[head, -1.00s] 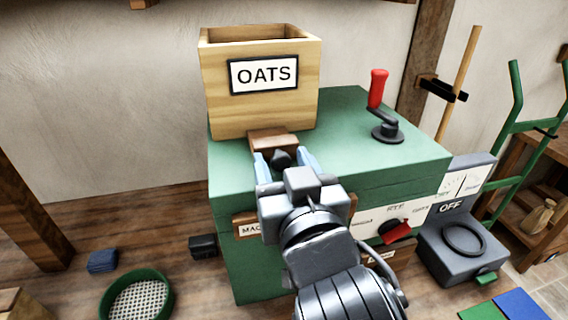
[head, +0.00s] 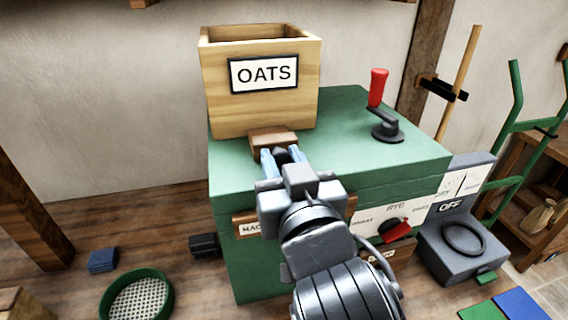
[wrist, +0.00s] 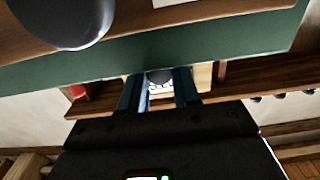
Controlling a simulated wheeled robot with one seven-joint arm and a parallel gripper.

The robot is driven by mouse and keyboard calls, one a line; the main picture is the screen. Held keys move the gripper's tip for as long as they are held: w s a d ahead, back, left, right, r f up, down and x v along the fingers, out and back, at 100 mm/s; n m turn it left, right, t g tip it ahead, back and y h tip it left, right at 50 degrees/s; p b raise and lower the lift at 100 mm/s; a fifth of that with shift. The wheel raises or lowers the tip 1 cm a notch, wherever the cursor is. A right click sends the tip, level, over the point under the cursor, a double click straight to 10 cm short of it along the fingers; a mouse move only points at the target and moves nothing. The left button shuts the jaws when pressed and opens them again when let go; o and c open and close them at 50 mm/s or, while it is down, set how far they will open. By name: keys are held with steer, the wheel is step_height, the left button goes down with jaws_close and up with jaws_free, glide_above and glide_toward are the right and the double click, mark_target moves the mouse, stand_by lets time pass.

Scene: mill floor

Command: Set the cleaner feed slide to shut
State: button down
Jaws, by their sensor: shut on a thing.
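The cleaner feed slide (head: 273,141) is a brown wooden piece at the foot of the wooden hopper labelled OATS (head: 262,75), on top of the green machine (head: 345,115). A small dark knob (head: 281,153) sits at its front. My gripper (head: 282,155) has its light blue fingers shut on this knob, coming from the front. In the wrist view my gripper (wrist: 160,92) shows its two fingers close on either side of a small grey thing. The fingers and wrist partly hide the knob, so how far the slide is in is hard to tell.
A crank with a red handle (head: 378,90) stands on the machine's top right. A red-marked selector (head: 397,231) and a grey box marked OFF (head: 462,248) are at the front right. A green-rimmed sieve (head: 137,298) and blue block (head: 103,260) lie at left.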

mark_target(281, 160)
steer(key=shift+x, duration=1.1)
steer(key=c, duration=0.8)
jaws_free()
steer(key=shift+c, duration=0.2)
steer(key=shift+s, duration=0.1)
steer(key=b+v, duration=0.1)
steer(key=v, duration=0.5)
steer(key=shift+s+d+f, duration=0.1)
steer(key=shift+s, duration=0.15)
steer(key=shift+s+d+b, duration=0.2)
steer(key=shift+s+b, duration=0.1)
steer(key=shift+s, duration=0.25)
